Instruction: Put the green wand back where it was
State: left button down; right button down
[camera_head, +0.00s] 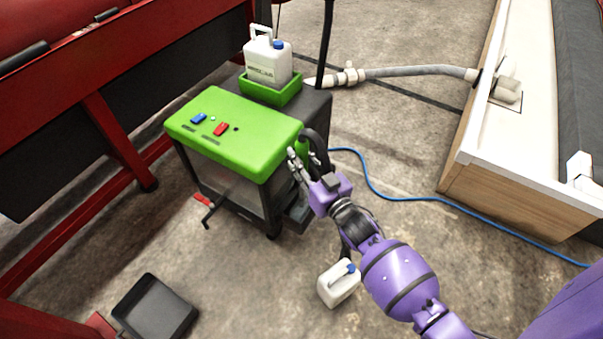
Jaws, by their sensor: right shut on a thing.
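My right gripper (303,163) is at the right side of the green-topped machine (235,132), near its corner. It is shut on a small green part (302,146), which looks like the green wand. Most of the wand is hidden by the fingers and the machine's edge, so its tilt and whether it sits in a holder cannot be told. A black hose (323,141) curves up and over right beside the fingers. My left gripper is not in view.
A white jug (267,62) stands in a green tray (268,92) on the machine. Another white jug (337,285) is on the floor below my right arm. A black tray (155,308) lies front left.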

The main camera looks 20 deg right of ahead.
jog(key=shift+f+b, duration=0.65)
jog(key=shift+f, duration=1.25)
jog(key=c, duration=1.4)
grip_release()
jog(key=shift+c, duration=0.2)
